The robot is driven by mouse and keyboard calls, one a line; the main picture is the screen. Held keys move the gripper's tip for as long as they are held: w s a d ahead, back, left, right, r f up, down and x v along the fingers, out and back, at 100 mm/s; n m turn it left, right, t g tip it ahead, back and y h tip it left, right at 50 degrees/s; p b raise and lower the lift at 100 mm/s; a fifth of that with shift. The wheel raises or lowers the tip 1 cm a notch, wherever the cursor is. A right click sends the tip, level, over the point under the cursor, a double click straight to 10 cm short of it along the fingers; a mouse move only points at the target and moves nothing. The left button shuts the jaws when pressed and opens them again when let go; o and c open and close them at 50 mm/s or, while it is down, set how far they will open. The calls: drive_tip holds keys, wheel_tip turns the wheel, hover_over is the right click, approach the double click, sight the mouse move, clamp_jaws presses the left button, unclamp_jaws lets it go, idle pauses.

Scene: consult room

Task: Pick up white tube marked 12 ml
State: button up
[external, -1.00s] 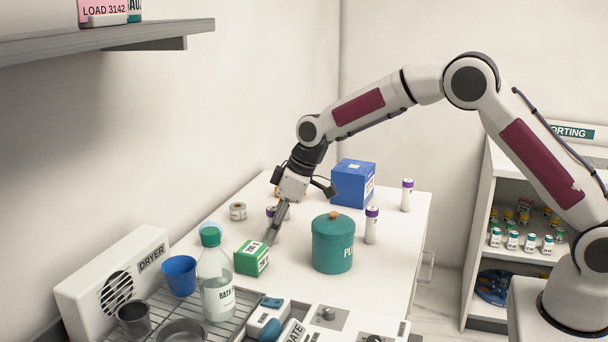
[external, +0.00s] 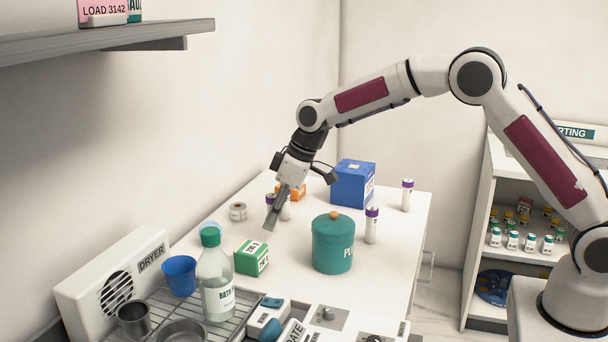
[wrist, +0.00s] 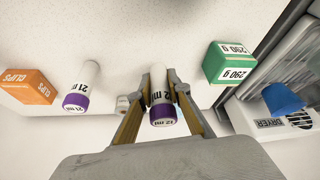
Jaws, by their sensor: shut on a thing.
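The white tube marked 12 ml (wrist: 159,81), with a purple cap, is between my gripper's two fingers (wrist: 158,80) in the wrist view. The fingers are shut on it. In the external view my gripper (external: 272,224) points down above the white counter, behind the green box, and largely hides the held tube; a bit of purple cap (external: 270,200) shows at its left. A similar white tube marked 21 ml (wrist: 83,82) stands apart to the left in the wrist view. Two more purple-capped tubes, at the right (external: 407,195) and near the teal jar (external: 372,226), have unreadable labels.
A green box (external: 252,258), a teal lidded jar (external: 332,247), a blue box (external: 353,184), an orange clips box (wrist: 28,87) and a tape roll (external: 238,211) stand around the gripper. A bottle (external: 215,282) and blue cup (external: 180,275) are in front.

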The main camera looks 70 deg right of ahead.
sight(270, 196)
wheel_tip(270, 196, up, 7)
drive_tip(key=shift+f, duration=0.1)
idle(0.3)
idle(0.6)
